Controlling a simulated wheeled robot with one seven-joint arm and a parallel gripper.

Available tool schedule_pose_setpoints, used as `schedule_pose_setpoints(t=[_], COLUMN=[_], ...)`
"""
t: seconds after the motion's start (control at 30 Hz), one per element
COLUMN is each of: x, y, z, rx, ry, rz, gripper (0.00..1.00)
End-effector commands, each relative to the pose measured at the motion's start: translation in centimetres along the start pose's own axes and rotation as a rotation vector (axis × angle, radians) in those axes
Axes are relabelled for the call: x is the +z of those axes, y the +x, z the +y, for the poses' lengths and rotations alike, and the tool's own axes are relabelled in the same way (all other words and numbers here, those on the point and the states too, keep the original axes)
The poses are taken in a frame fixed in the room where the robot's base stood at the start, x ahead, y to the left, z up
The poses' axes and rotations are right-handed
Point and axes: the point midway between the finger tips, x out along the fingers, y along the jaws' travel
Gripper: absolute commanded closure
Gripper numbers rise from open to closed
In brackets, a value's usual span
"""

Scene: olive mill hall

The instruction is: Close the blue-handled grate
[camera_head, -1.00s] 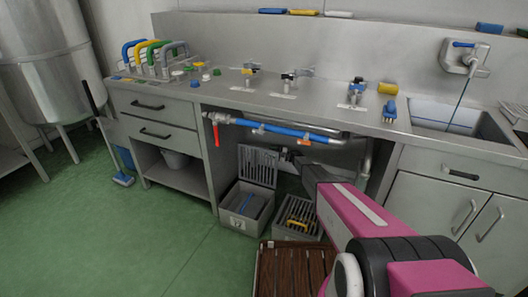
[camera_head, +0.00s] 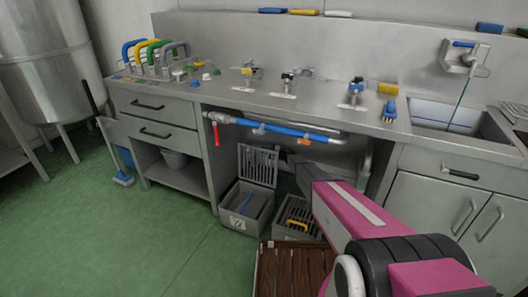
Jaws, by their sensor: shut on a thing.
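The grate (camera_head: 258,165) is a grey slatted panel standing raised, close to upright, at the back of the left grey box (camera_head: 238,223) under the counter. The box's top is open, and a slim blue bar (camera_head: 246,203) shows inside it. I cannot tell whether this bar is the grate's handle. My gripper (camera_head: 289,158) is at the raised grate's right side, shut on it; my arm link and the shade hide most of the fingers and the contact.
A second box with a yellow-handled grate (camera_head: 298,217) stands just right. A blue pipe (camera_head: 285,131) with a red lever (camera_head: 216,133) runs under the counter above. A brown slatted mat (camera_head: 290,270) lies in front. Green floor is clear on the left.

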Motion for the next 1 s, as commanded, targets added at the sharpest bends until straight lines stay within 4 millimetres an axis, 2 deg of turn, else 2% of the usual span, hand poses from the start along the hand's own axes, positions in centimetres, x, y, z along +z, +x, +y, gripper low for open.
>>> schedule_pose_setpoints(t=[0.23, 0.47, 0.7, 1.0], x=[-2.3, -5.9, -9.7, -13.2], y=[0.8, 2.0, 3.5, 4.9], z=[-0.5, -2.7, -6.6, -12.6], rx=[-0.025, -0.087, -0.171, -0.277], ry=[-0.07, -0.226, -0.435, -0.699], rz=[0.006, 0.007, 0.01, 0.014], gripper=[1.0, 1.0, 1.0, 1.0])
